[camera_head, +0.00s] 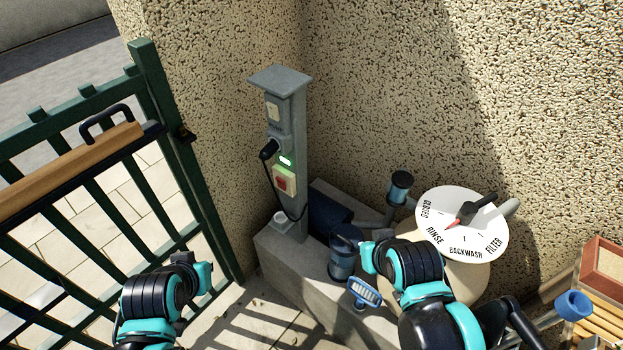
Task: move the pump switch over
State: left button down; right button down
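The pump switch (284,181) is a red switch in a pale box on the front of a grey post (297,130). A green light (286,161) glows just above it. A black plug with a cable sits on the post above the switch. My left gripper (188,260) is low on the left, in front of the gate and apart from the post. My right gripper (374,246) is to the right of the post and lower than the switch, near the pump pipes. Neither gripper touches the switch. Their fingers are too small and hidden to read.
A dark green gate (160,110) with a wooden rail stands at left. A white valve dial (465,205) with a black handle sits on a tank at right. The post stands on a concrete block (285,265) with blue-capped pipes. A wooden crate (604,290) is at far right.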

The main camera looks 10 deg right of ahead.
aim_at(282, 184)
jog(key=k+j+z, duration=0.1)
jog(key=j+z, duration=0.15)
jog(key=z, duration=0.2)
jog(key=k+j+z, duration=0.1)
jog(key=j+z, duration=0.15)
jog(key=z, duration=0.25)
jog(key=k+j+z, duration=0.15)
jog(key=z, duration=0.3)
